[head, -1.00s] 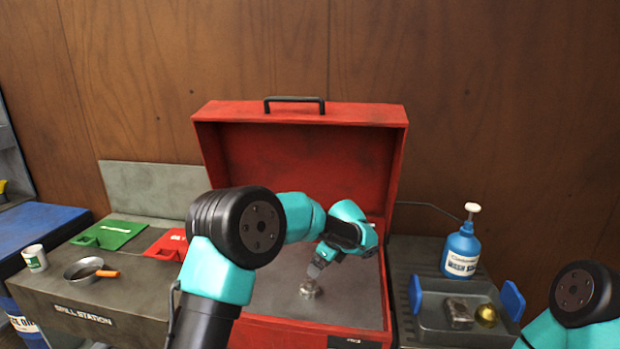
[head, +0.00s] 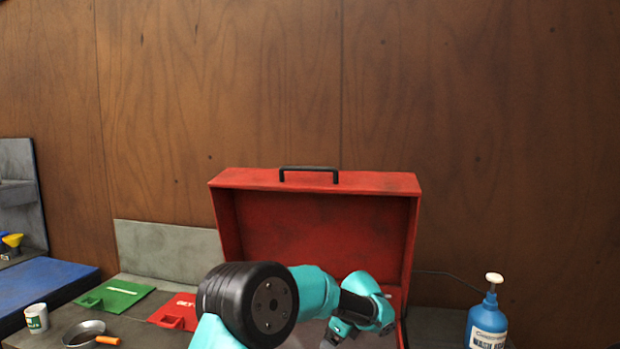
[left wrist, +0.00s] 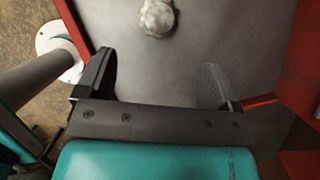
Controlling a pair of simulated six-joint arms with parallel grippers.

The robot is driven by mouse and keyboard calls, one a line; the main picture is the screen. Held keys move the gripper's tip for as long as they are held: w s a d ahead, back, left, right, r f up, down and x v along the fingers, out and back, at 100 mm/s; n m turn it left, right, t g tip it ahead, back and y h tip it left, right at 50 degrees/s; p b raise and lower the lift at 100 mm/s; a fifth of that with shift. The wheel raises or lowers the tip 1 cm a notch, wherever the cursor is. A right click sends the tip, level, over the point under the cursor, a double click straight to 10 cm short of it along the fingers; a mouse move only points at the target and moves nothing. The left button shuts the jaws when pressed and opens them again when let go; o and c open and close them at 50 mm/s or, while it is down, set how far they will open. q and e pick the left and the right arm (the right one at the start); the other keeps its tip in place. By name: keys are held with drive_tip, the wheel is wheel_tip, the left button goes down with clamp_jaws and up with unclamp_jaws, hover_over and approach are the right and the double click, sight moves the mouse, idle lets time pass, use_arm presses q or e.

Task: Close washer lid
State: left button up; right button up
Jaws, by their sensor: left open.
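The red washer's lid (head: 310,225) stands open and upright in the head view, with a black handle (head: 309,170) on its top edge. My left arm reaches in front of the washer. My left gripper is low in the head view (head: 338,332), in front of the lid and partly cut off by the lower edge. In the left wrist view my left gripper (left wrist: 157,85) is open and empty above the grey washer floor (left wrist: 200,35). A pale rounded metal piece (left wrist: 157,17) lies on that floor beyond the fingertips. My right gripper is not in view.
A blue wash bottle (head: 487,322) stands right of the washer. To the left are a green tray (head: 115,294), a red tray (head: 178,310), a white can (head: 37,318) and a metal pan (head: 84,331). The space above the lid is clear.

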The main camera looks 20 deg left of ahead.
sight(304, 169)
use_arm(q)
drive_tip(key=shift+w+a+r, duration=0.1)
drive_tip(key=shift+a+r, duration=0.05)
drive_tip(key=shift+r, duration=0.1)
drive_tip(key=shift+c, duration=0.8)
drive_tip(key=a+r+n+t+h, duration=0.1)
drive_tip(key=r+n, duration=0.1)
drive_tip(key=n, duration=0.1)
drive_tip(key=w+a+r+n+t+h, duration=0.1)
drive_tip(key=r+n, duration=0.2)
drive_tip(key=w+a+r+n+t+h, duration=0.1)
drive_tip(key=r+n, duration=0.2)
drive_tip(key=shift+w+a+r, duration=0.2)
drive_tip(key=shift+a+r, duration=0.05)
drive_tip(key=shift+a, duration=0.1)
drive_tip(key=c, duration=0.7)
drive_tip(key=shift+o, duration=0.2)
drive_tip(key=s+a+r+n+t+h, duration=0.2)
drive_tip(key=s+a+r+n+t, duration=0.1)
drive_tip(key=r+n, duration=0.6)
drive_tip(key=s+a+r+n+t+h, duration=0.2)
drive_tip(key=a+r+n+t, duration=0.3)
drive_tip(key=r, duration=0.9)
drive_tip(key=s+a+r+n+t+h, duration=0.3)
drive_tip(key=s+a+r+n+t, duration=0.1)
drive_tip(key=r+n, duration=0.8)
drive_tip(key=shift+s+a+n+t, duration=0.3)
drive_tip(key=shift+s+a+t, duration=0.15)
drive_tip(key=shift+a, duration=0.3)
drive_tip(key=shift+r, duration=0.1)
